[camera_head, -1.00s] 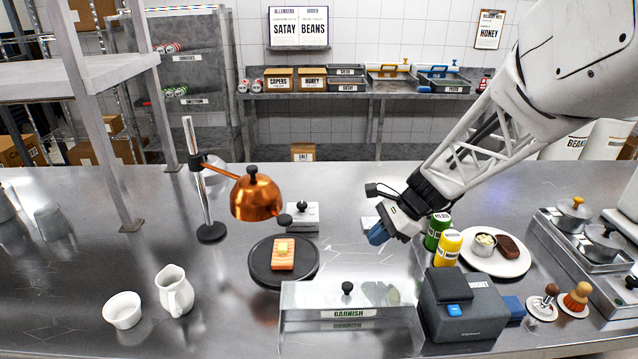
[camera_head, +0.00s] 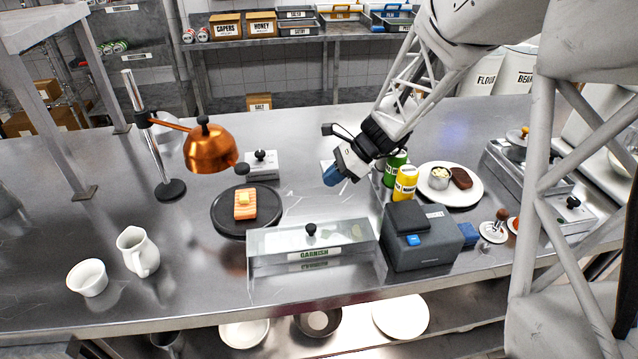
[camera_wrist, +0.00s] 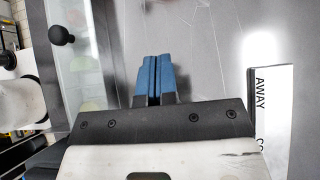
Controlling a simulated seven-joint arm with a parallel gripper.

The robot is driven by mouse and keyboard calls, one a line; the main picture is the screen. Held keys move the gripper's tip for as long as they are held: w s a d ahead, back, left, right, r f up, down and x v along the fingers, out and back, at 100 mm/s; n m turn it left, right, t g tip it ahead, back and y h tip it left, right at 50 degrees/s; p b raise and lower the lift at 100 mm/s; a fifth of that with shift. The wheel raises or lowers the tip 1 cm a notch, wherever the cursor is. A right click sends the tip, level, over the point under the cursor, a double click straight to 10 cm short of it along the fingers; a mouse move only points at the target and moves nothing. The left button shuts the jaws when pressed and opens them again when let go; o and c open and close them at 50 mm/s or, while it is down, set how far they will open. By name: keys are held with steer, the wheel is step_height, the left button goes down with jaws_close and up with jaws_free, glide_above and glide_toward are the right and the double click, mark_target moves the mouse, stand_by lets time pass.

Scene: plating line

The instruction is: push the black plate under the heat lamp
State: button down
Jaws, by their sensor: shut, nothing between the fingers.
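The round black plate (camera_head: 221,223) lies flat on the steel counter, left of centre in the head view, with an orange-pink fillet (camera_head: 246,207) and a yellow pat on it. The heat lamp (camera_head: 209,150) has a copper shade on a jointed arm and an upright pole. In the head view its shade appears up and left of the plate, apart from it. My gripper (camera_head: 331,178) is shut and empty, right of the plate and clear of it. Its blue fingers (camera_wrist: 154,78) are together in the wrist view. The plate is not in the wrist view.
A clear garnish box (camera_head: 314,246) stands right of and in front of the plate. A knobbed container (camera_head: 262,168) sits behind the plate. A grey printer (camera_head: 420,238) and bottles (camera_head: 405,183) are to the right. A white jug (camera_head: 138,252) and bowl (camera_head: 88,278) are at left.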

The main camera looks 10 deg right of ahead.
mark_target(278, 208)
steer(key=x, duration=1)
steer(key=shift+a+r, duration=0.25)
steer(key=shift+a, duration=1.5)
steer(key=shift+a, duration=2.9)
steer(key=shift+d, duration=0.1)
steer(key=shift+d, duration=2)
steer(key=v, duration=1)
